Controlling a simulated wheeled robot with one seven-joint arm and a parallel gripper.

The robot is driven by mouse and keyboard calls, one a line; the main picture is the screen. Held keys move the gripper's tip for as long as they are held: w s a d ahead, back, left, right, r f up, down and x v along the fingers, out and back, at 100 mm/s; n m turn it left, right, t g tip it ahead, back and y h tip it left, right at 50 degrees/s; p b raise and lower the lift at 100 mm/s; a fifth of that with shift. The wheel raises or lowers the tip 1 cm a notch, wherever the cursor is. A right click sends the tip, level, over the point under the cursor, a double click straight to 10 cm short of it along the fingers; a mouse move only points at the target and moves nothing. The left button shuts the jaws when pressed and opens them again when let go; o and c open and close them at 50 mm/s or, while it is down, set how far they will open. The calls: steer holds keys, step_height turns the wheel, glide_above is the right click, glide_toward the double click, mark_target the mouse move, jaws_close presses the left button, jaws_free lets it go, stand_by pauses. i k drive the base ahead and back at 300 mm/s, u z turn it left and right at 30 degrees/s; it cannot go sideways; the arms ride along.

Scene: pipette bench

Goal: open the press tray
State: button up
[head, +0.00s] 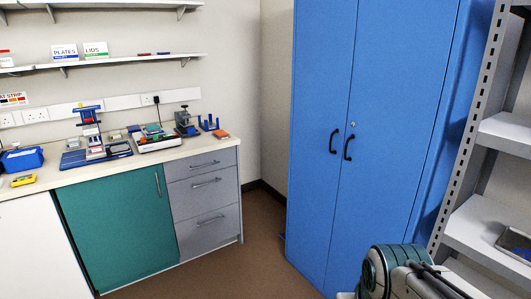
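The press tray is too small to pick out for certain. A dark grey upright device (185,122), perhaps the press, stands toward the right end of the bench. Left of it is a low white unit (158,142) with coloured items on top. Further left a blue-topped upright instrument (88,116) stands on a blue base (72,158). I cannot tell from here whether any tray is open or shut. Part of my arm shows at the bottom right, far from the bench. My gripper is not in view.
The pale bench top (65,178) has a teal door (118,228) and grey drawers (205,206) below. A blue rack (209,123) and a blue box (22,159) stand on it. A tall blue cupboard (365,90) is right of the clear floor (225,270); metal shelving (490,225) is far right.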

mark_target(191, 131)
steer(key=u, duration=0.1)
steer(key=i, duration=1.8)
steer(key=u, duration=0.85)
steer(key=i, duration=1.5)
steer(key=u, duration=0.25)
